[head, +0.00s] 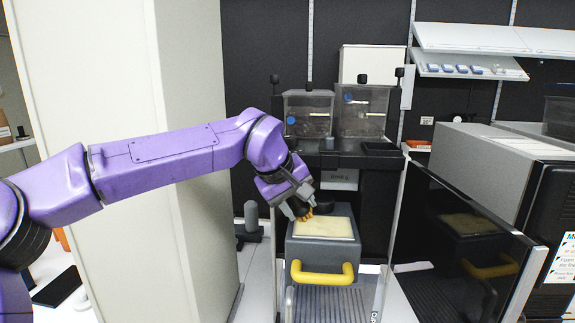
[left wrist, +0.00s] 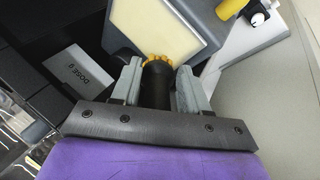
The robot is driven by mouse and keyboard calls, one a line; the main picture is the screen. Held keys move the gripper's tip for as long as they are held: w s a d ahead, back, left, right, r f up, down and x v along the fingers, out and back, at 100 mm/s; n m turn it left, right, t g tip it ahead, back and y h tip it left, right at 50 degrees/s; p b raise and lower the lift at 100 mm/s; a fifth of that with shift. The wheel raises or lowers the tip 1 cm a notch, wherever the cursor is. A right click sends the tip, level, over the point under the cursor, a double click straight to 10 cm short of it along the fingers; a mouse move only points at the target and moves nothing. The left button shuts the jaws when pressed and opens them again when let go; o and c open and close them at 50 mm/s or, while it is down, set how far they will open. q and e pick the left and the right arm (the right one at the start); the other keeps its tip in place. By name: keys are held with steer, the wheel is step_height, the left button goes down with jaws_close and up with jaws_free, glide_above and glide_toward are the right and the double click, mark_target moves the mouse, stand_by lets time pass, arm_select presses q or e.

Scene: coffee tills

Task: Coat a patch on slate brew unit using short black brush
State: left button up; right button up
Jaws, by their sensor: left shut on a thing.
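The slate brew unit (head: 318,255) is a grey box with a yellow handle on its front and a cream patch (head: 325,227) on top. Its grey rim and patch also show at the top of the left wrist view (left wrist: 165,25). My left gripper (head: 299,206) is over the patch's left edge. It is shut on the short black brush, whose black handle (left wrist: 156,85) sits between the fingers. My right gripper is not in view.
Two clear bins (head: 308,114) stand on a black stand behind the unit. A dark glass panel (head: 460,240) and a large machine (head: 500,165) are on the right. A tall cream cabinet (head: 125,90) stands on the left, behind my arm. A yellow handle (head: 322,274) juts out in front.

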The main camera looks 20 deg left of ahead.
arm_select(q)
steer(key=shift+s+a+r+p, duration=0.1)
steer(key=shift+s+a+p, duration=0.1)
steer(key=shift+a, duration=0.2)
steer(key=shift+s+a+p, duration=0.1)
steer(key=shift+a+p, duration=0.1)
steer(key=shift+a, duration=0.2)
step_height(320, 180, up, 2)
steer(key=shift+w+d+r+p, duration=0.1)
steer(key=shift+r+p, duration=0.05)
steer(key=shift+p, duration=0.75)
steer(key=shift+d+r+p, duration=0.1)
steer(key=shift+r+p, duration=0.55)
steer(key=shift+p, duration=0.1)
step_height(320, 180, up, 2)
steer(key=shift+p, duration=1.15)
steer(key=shift+r, duration=1.1)
